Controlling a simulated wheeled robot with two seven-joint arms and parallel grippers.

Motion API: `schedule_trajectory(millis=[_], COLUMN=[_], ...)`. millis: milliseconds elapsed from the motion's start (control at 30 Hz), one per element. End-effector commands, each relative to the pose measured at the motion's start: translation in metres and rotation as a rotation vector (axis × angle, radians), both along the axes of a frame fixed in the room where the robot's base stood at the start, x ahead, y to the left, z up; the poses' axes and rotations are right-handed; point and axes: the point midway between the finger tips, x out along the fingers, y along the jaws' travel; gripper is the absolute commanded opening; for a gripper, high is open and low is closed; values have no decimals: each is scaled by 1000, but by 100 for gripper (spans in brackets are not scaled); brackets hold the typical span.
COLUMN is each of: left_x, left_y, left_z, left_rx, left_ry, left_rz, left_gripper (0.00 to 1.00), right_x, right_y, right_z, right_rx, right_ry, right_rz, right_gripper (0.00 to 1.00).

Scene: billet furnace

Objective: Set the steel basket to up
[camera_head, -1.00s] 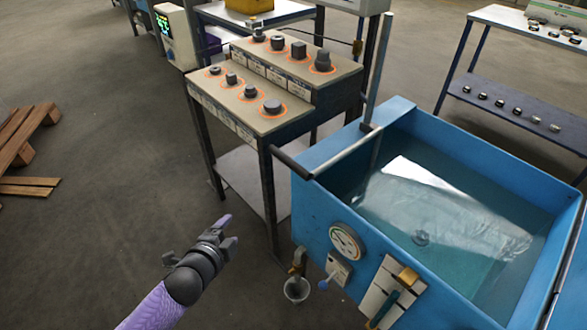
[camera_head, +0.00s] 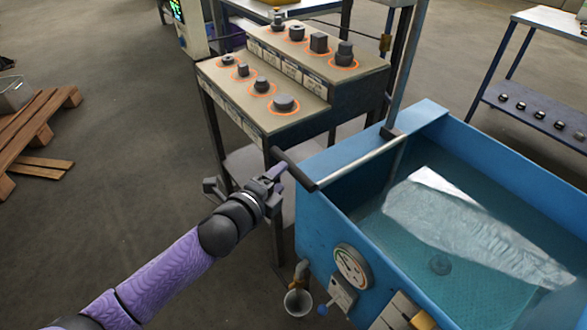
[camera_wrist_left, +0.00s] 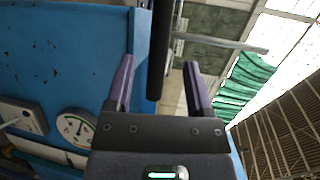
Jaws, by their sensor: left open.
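The blue tank (camera_head: 322,222) holds clear water. A mesh-like surface (camera_head: 405,235) shows under the water; I cannot tell clearly whether it is the steel basket. A silver lever rod (camera_head: 352,160) runs along the tank's left rim from an upright post and ends in a black grip (camera_head: 294,168). My left gripper (camera_head: 276,176) is open beside the black grip, at the tank's near left corner. In the left wrist view, the black grip (camera_wrist_left: 161,45) stands between the two spread purple fingers of my left gripper (camera_wrist_left: 158,75). My right gripper is out of view.
A shelf (camera_head: 530,120) stands back right; wooden pallets (camera_head: 35,125) lie left.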

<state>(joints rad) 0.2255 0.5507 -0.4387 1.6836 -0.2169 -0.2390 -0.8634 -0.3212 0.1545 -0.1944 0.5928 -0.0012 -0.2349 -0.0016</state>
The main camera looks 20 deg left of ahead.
Motion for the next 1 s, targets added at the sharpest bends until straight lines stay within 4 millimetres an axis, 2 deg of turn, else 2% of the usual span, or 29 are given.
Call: schedule_trajectory(millis=[33,100,233,400,600,900,933,1000], left_x=[12,26,43,52,53,52,52,52], left_y=[-3,-7,-11,-14,-14,-14,-14,-14], left_z=[-7,-10,-12,-11,-11,-11,-11,-11], left_rx=[0,0,0,0,0,0,0,0], left_ry=[-1,1,2,2,2,2,2,2], left_rz=[1,1,1,1,1,1,1,1], left_gripper=[67,67,67,67,67,4,0,0], right_x=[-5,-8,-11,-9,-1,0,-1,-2], right_y=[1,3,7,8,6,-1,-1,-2], right_z=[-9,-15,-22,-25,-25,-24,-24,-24], right_rx=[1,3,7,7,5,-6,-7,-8], right_ry=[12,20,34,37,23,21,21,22], right_rz=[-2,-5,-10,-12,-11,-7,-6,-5], right_gripper=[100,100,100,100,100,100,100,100])
